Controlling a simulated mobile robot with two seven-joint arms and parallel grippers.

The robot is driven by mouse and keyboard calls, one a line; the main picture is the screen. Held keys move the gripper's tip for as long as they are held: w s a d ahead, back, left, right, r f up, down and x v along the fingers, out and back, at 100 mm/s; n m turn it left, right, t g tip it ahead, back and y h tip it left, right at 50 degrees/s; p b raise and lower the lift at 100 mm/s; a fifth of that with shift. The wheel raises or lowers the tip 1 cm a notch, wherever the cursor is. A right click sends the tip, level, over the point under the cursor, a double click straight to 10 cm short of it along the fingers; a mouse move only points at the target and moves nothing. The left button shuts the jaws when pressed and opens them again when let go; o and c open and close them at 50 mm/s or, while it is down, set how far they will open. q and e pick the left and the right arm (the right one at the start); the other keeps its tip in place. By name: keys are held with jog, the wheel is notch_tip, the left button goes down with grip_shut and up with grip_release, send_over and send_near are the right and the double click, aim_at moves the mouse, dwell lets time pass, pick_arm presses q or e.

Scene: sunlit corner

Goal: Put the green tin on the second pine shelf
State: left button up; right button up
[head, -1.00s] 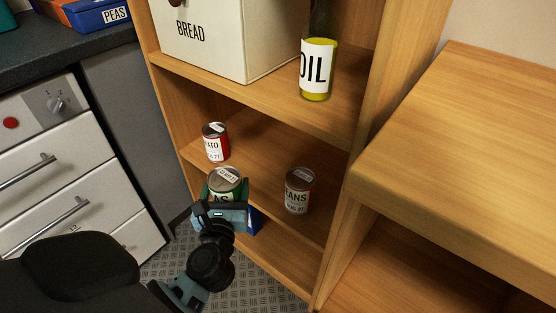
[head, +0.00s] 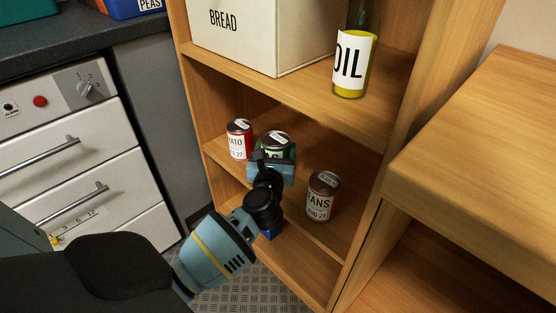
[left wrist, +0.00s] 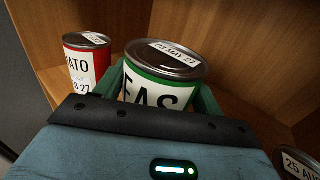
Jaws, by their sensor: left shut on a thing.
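The green tin (head: 276,139) has a white label and a dated lid. It is at the second pine shelf (head: 290,188), between a red tin and a beans tin. My left gripper (head: 272,165) is shut on the green tin. In the left wrist view the green tin (left wrist: 165,72) stands upright between the fingers, with the end of its label reading "EAS". I cannot tell whether its base touches the shelf, as the gripper hides it. My right gripper is not in view.
The red tomato tin (head: 239,140) stands close on the left, the beans tin (head: 322,197) to the right nearer the front. The shelf above (head: 310,85) holds a bread bin (head: 255,35) and an oil bottle (head: 353,65).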

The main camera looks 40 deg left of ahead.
pick_arm(q)
jog(key=shift+w+r, duration=0.1)
jog(key=shift+w, duration=0.1)
jog(key=f, duration=0.1)
jog(key=f+b, duration=0.2)
jog(key=shift+w+a+f, duration=0.15)
jog(key=shift+w, duration=0.1)
jog(key=shift+f, duration=0.3)
jog(key=shift+r, duration=0.2)
jog(key=shift+f, duration=0.1)
jog(key=shift+f+b, duration=0.3)
jog(key=shift+b, duration=0.05)
jog(key=o, duration=1.3)
